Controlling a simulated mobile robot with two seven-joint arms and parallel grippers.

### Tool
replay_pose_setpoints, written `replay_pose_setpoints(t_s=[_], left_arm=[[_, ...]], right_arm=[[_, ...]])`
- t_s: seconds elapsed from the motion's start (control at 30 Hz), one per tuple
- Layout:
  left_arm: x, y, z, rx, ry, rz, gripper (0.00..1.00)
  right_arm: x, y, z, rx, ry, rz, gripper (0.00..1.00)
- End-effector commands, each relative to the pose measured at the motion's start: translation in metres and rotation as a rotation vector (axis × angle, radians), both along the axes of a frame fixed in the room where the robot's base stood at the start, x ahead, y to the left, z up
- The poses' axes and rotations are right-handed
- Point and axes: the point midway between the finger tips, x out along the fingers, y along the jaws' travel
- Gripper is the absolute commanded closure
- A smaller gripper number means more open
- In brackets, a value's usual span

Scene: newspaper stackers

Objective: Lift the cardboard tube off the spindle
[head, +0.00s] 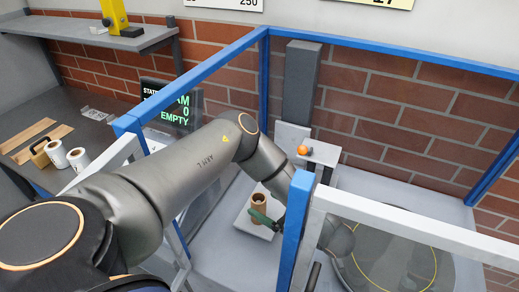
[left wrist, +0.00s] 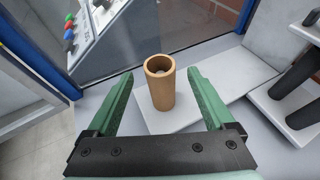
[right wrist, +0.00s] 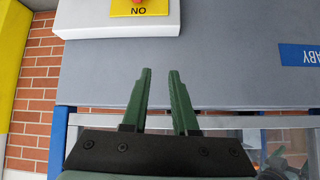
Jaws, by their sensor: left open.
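The brown cardboard tube (left wrist: 161,85) stands upright on a pale square plate (left wrist: 190,108) in the left wrist view. The tip of a light-coloured peg shows inside its top, likely the spindle (left wrist: 160,73). The tube also shows in the head view (head: 259,201). My left gripper (left wrist: 161,75) is open, with its green fingers on either side of the tube and gaps on both sides. In the head view the left gripper (head: 262,220) is at the tube's near side, partly hidden by the blue post. My right gripper (right wrist: 161,72) has its green fingers apart with nothing between them.
Blue frame posts (head: 295,232) and clear panels surround the cell, and my left arm reaches in over them. An orange ball-topped part (head: 304,150) stands behind the tube. A grey panel (right wrist: 220,60) faces my right gripper.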

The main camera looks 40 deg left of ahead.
Motion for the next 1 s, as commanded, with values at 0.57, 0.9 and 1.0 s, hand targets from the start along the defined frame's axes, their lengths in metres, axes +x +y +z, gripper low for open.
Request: replay_pose_setpoints(t_s=[0.57, 0.9, 1.0], left_arm=[[0.004, 0.037, -0.015, 0.000, -0.001, 0.000, 0.13], [0.004, 0.037, -0.015, 0.000, -0.001, 0.000, 0.40], [0.004, 0.037, -0.015, 0.000, -0.001, 0.000, 0.51]], right_arm=[[0.000, 0.000, 0.000, 0.000, 0.000, 0.000, 0.73], [0.000, 0.000, 0.000, 0.000, 0.000, 0.000, 0.73], [0.000, 0.000, 0.000, 0.000, 0.000, 0.000, 0.73]])
